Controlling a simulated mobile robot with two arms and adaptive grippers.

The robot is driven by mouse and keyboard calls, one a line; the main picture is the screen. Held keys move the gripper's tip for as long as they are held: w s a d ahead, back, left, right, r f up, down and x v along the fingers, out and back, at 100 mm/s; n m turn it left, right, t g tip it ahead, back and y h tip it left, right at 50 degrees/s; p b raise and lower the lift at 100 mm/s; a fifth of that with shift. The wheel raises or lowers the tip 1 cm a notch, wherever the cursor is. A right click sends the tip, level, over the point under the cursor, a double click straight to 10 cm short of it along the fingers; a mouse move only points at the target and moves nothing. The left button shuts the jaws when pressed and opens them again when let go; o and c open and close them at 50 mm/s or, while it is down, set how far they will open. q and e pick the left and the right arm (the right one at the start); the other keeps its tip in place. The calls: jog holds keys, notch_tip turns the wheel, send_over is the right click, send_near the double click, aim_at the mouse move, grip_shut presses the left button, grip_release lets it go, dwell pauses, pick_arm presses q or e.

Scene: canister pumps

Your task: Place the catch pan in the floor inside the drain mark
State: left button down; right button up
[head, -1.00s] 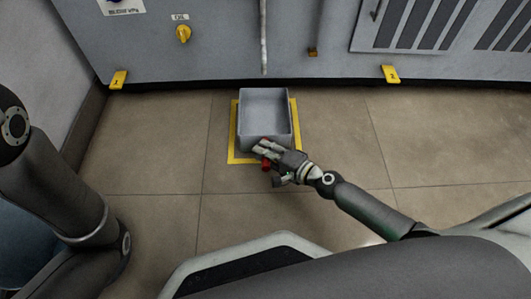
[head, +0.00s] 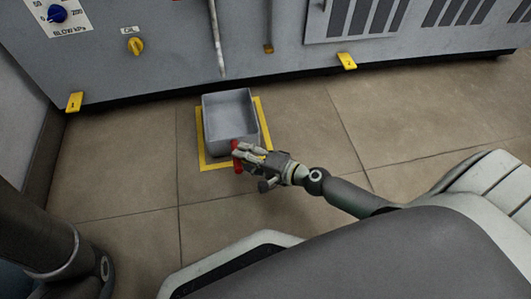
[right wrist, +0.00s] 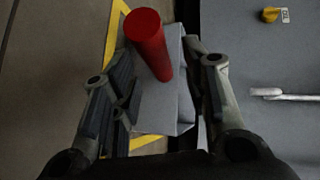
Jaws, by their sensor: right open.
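The catch pan (head: 229,118) is an open grey box that sits upright on the floor, in the head view. The drain mark (head: 203,153) is a yellow outline around it. Yellow strips show left, right and near; the far strip is hidden. The pan's base looks inside the outline. My right gripper (head: 240,156) is at the pan's near side, by its red handle (head: 236,157). In the right wrist view, the open fingers stand either side of the red handle (right wrist: 148,42) and the grey pan (right wrist: 158,108). My left gripper is out of view.
A grey machine cabinet (head: 160,65) stands just behind the pan, with a pipe (head: 216,40) coming down near it. Yellow numbered tags (head: 74,102) mark its lower edge. The tiled floor (head: 310,125) to the right is clear.

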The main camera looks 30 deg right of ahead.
jog(key=v, duration=0.8)
